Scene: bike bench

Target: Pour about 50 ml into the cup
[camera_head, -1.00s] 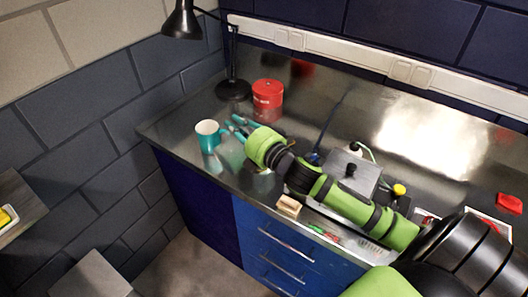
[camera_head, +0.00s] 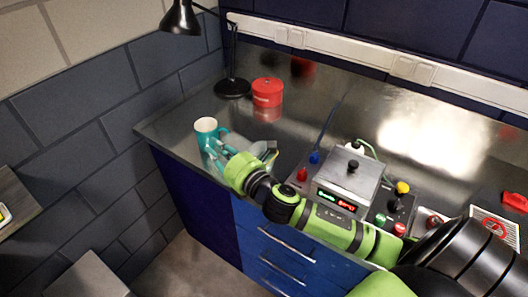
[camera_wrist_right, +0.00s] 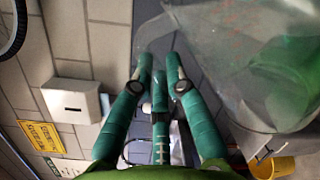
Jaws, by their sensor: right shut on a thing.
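My fingers also show in the wrist view (camera_wrist_right: 158,70). The left gripper is not in view.
A red tin (camera_head: 267,92) and a black lamp (camera_head: 232,88) stand behind the cup. A grey box with lit displays (camera_head: 352,180) and coloured knobs sits beside my right arm. The bench's front edge runs close to the cup. The bench behind the box is clear.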

